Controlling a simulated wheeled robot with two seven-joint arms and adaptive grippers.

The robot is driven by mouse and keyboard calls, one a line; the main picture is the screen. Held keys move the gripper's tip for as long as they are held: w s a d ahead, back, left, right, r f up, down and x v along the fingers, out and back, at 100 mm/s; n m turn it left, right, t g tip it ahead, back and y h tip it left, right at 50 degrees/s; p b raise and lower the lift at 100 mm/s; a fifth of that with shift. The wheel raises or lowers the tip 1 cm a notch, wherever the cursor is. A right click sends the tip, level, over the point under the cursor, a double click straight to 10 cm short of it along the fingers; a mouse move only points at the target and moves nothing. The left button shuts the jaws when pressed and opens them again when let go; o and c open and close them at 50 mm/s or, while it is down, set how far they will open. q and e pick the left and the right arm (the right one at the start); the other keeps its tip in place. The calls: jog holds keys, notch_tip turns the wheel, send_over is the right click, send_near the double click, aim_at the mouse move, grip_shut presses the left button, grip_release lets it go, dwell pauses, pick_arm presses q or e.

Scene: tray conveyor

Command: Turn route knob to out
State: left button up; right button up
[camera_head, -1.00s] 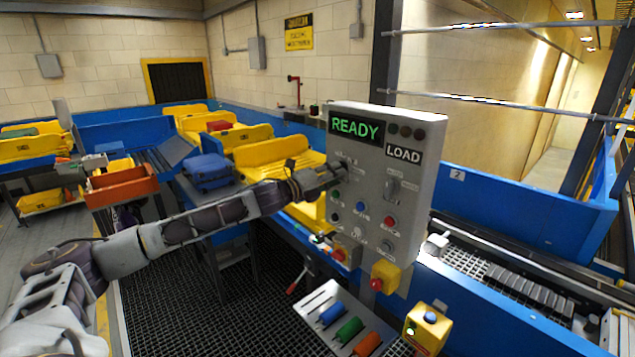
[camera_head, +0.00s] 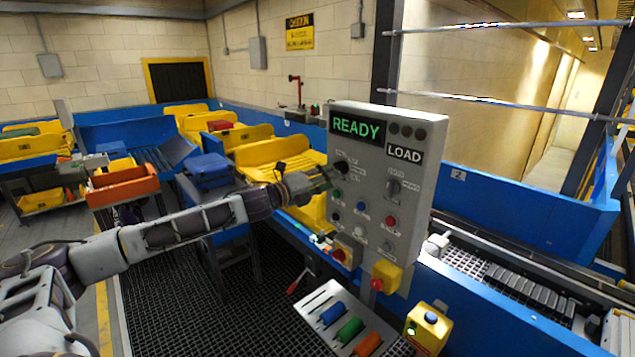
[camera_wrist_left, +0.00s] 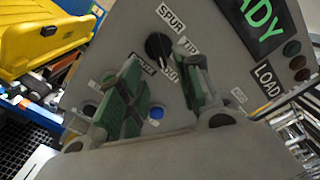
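The grey control panel (camera_head: 372,215) stands at the centre of the head view with a READY display and a LOAD sign. A black round knob (camera_head: 341,167) sits at its upper left; it also shows in the left wrist view (camera_wrist_left: 158,46), with a SPUR label above it and other labels, hard to read, to its right and below. I cannot tell exactly where its pointer aims. My left gripper (camera_head: 326,180) is just left of and below the knob, apart from it. In the wrist view its green-padded fingers (camera_wrist_left: 163,72) are spread, with nothing between them. My right gripper is out of view.
A second selector knob (camera_head: 393,187) sits on the panel's right side. Several coloured buttons lie below the knobs, and a yellow box with a red button (camera_head: 384,277) is lower. Blue conveyor walls (camera_head: 510,205) flank the panel. Yellow trays (camera_head: 275,152) stand behind my arm.

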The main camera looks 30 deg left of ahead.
pick_arm(q)
jog(key=shift+v, duration=0.8)
jog(key=shift+s+a, duration=0.2)
jog(key=shift+s, duration=0.35)
dwell(0.6)
jog(key=shift+n, duration=0.3)
